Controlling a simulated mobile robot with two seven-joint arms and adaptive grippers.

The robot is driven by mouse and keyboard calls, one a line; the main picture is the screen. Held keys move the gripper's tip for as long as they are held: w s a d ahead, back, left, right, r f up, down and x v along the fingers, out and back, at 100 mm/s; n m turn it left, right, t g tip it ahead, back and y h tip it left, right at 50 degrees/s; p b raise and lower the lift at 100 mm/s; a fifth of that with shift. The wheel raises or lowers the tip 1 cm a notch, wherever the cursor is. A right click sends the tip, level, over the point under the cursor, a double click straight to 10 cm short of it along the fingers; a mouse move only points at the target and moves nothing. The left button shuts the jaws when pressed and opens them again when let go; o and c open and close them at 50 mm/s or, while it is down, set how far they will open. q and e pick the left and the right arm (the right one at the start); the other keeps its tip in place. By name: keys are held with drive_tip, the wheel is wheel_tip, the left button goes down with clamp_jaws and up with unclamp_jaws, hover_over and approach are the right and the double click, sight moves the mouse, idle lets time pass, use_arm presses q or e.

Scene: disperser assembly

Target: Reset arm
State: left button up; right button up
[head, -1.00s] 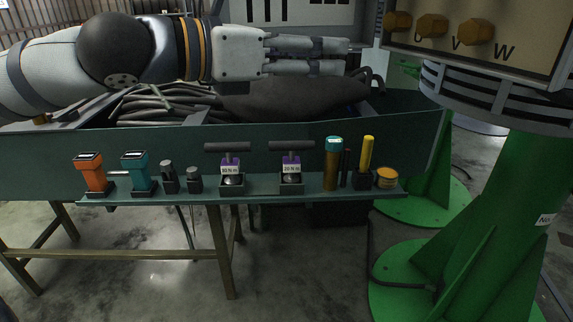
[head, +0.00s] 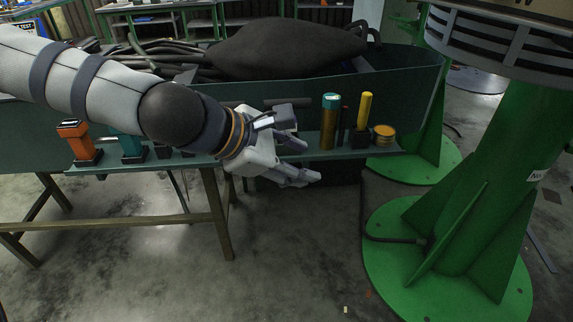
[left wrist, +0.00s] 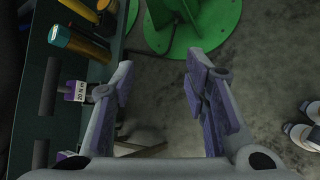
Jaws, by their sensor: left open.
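My left gripper (head: 308,162) is in front of the shelf on the dark green bench, its fingers pointing right. Its two fingers are apart and nothing is between them; the left wrist view also shows this open gap (left wrist: 160,62) over the floor. A torque tool with a purple 20 N m label (left wrist: 74,91) stands on the shelf, left of the fingers in the left wrist view. In the head view my arm and gripper hide most of the torque tools. My right gripper does not show.
The shelf (head: 212,160) holds an orange device (head: 74,140), a teal device (head: 132,145), a teal-topped cylinder (head: 328,122), a yellow-handled tool (head: 364,112) and a round yellow tin (head: 384,134). A green pillar (head: 490,180) stands at right. Floor in front is clear.

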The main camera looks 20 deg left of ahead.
use_arm(q)
drive_tip(key=shift+s+a+f+m, duration=0.1)
drive_tip(key=shift+s+f+m, duration=0.05)
drive_tip(key=shift+f, duration=0.25)
drive_tip(key=shift+s+f+m, duration=0.1)
drive_tip(key=shift+f+m, duration=0.05)
drive_tip(key=shift+f, duration=0.2)
